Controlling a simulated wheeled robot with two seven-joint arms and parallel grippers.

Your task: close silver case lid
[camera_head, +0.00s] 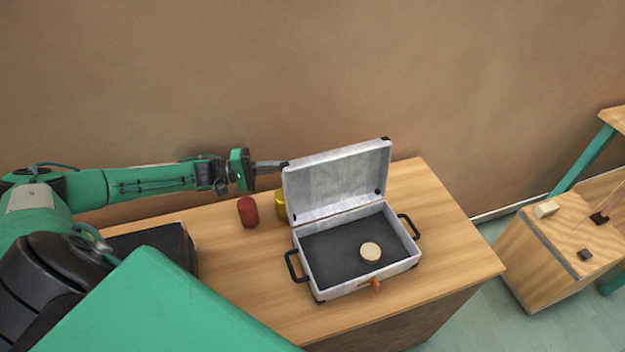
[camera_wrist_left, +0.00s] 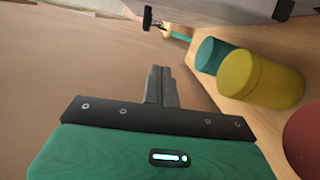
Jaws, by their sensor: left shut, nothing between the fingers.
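The silver case (camera_head: 365,284) stands open on the wooden table, its lid (camera_head: 337,180) raised and leaning slightly back. A round cream-topped object (camera_head: 371,252) lies on the dark floor of the case. My left gripper (camera_head: 284,164) is shut and empty, with its fingertips at the upper left edge of the lid, seemingly beside or behind it; I cannot tell if they touch. My right gripper is not in view.
A red cylinder (camera_head: 248,212) and a yellow cylinder (camera_head: 281,206) stand left of the case. A teal cylinder (camera_wrist_left: 213,55) shows beside the yellow one in the left wrist view. A dark box (camera_head: 150,240) is at the table's left. The wall is close behind.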

